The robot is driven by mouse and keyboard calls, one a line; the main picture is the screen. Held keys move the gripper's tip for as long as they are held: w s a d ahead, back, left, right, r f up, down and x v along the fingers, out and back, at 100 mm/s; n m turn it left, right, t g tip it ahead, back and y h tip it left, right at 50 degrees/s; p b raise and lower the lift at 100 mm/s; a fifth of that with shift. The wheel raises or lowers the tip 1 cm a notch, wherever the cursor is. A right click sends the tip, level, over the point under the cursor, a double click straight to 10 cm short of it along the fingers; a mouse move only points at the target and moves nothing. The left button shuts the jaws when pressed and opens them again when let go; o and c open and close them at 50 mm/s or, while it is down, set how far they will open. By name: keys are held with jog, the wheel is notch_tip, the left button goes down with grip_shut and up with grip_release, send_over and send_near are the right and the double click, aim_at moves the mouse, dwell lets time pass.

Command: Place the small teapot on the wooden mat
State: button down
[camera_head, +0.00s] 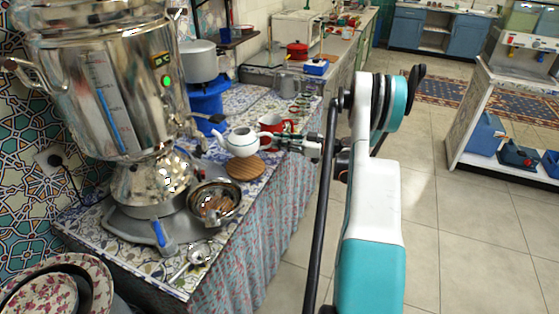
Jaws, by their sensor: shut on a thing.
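The small white teapot (242,142) with dark trim is at the middle of the tiled counter, its spout pointing left. The round wooden mat (247,176) lies on the counter below and just in front of it. The teapot's base partly overlaps the mat's back edge in the picture; I cannot tell whether it touches the mat. My gripper (284,142) reaches in from the right and is shut on the teapot's handle side. The handle and fingertips are small and partly hidden against a red cup (271,124) behind.
A large metal samovar (115,95) stands to the left, with a metal bowl (215,200) before it. A strainer (198,256) lies near the counter's front. Open floor is to the right.

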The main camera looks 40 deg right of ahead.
notch_tip(320, 180, down, 6)
jog(key=b, duration=0.2)
jog(key=shift+f, duration=0.2)
jog(key=c, duration=1.7)
grip_release()
jog(key=shift+o, duration=0.2)
jog(key=shift+r, duration=0.1)
jog(key=p+v, duration=0.3)
jog(key=v, duration=0.9)
